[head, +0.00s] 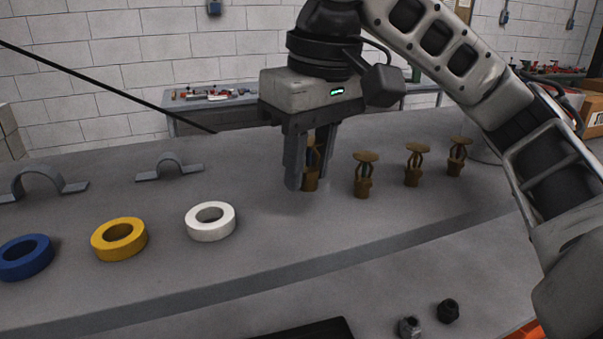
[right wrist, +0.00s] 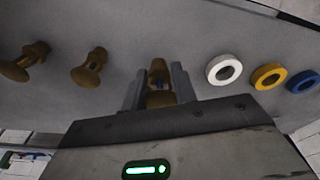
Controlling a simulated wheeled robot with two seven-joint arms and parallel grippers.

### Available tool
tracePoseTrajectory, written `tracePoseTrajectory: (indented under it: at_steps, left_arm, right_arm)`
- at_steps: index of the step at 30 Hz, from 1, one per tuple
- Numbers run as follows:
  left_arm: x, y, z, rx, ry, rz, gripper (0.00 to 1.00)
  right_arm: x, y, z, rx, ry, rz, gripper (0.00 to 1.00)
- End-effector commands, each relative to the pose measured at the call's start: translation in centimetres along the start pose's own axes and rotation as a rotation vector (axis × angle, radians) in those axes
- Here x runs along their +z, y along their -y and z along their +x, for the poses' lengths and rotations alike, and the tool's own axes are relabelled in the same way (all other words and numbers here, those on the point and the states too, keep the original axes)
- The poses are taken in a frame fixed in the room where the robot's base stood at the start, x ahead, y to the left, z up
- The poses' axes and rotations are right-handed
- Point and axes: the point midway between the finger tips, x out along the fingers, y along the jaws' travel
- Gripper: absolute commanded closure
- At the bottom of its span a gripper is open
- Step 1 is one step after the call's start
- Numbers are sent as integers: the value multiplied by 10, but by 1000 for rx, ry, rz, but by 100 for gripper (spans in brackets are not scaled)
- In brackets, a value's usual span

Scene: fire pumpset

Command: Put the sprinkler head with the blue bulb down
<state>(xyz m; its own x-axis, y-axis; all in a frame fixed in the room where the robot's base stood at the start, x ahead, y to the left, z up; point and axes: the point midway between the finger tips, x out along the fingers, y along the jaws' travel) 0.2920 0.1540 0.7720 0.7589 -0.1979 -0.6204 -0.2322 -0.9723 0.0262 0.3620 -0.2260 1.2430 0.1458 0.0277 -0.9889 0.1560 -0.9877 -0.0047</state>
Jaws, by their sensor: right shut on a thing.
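My right gripper (head: 311,183) is shut on a brass sprinkler head (head: 311,172), held upright between the two fingers. In the right wrist view the same sprinkler head (right wrist: 159,82) sits between the fingertips (right wrist: 160,90), and a small bluish bulb shows in its frame. Its base is at or very close to the grey bench top; I cannot tell whether it touches. The fingers hide part of it in the head view. Three more brass sprinkler heads stand in a row to its right: the nearest (head: 363,175), the middle (head: 415,165) and the farthest (head: 457,156). My left gripper is not in view.
White (head: 210,222), yellow (head: 119,240) and blue (head: 25,258) tape rolls lie left on the bench (head: 255,255). Two grey pipe clamps (head: 169,167) lie behind them. Dark fittings (head: 448,311) lie at the front. The bench in front of the gripper is clear.

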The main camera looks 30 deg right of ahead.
Motion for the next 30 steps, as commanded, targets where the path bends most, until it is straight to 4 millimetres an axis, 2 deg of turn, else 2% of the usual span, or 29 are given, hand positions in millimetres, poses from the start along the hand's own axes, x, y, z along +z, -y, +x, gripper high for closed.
tracePoseTrajectory:
  at_steps: [1,5,15,28,29,30]
  left_arm:
    - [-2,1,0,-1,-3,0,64]
    - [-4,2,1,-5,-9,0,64]
    - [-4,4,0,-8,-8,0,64]
    - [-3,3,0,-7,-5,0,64]
    - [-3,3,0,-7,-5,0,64]
    - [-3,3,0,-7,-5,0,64]
  right_arm:
    - [-7,-2,0,-2,1,2,96]
    - [-16,-6,2,-1,-1,0,96]
    - [-11,-7,35,-3,2,1,96]
    - [-10,-7,40,-3,0,1,96]
    - [-10,-7,41,-3,0,1,70]
    - [-10,-7,40,-3,-1,1,59]
